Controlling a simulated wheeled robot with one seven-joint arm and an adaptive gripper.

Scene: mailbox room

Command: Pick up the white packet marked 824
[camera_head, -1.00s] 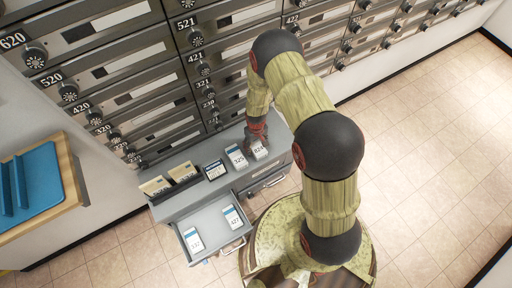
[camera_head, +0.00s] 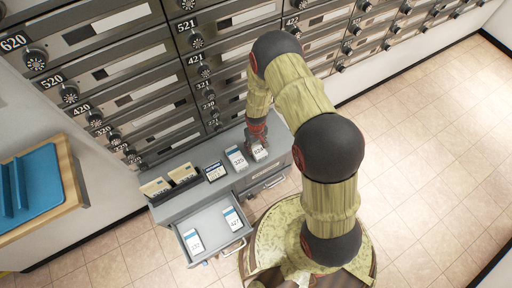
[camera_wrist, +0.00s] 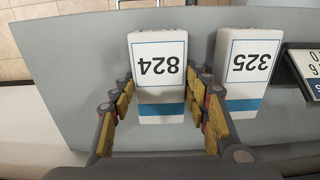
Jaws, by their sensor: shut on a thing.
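The white packet marked 824 (camera_wrist: 158,75) has a blue band and stands on the grey cabinet top (camera_wrist: 80,70). In the head view the packet (camera_head: 260,153) is at the right end of a row. My gripper (camera_wrist: 164,105) has its fingers on both sides of the packet, shut on it; the number reads upside down in the wrist view. In the head view my gripper (camera_head: 257,134) is partly hidden by my arm. The packet appears to be still at the level of the cabinet top.
The packet marked 325 (camera_wrist: 246,70) stands close beside it. A dark-framed card (camera_head: 215,171) and card boxes (camera_head: 184,173) are further left. An open drawer (camera_head: 213,222) holds two packets. Mailboxes (camera_head: 120,75) rise behind.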

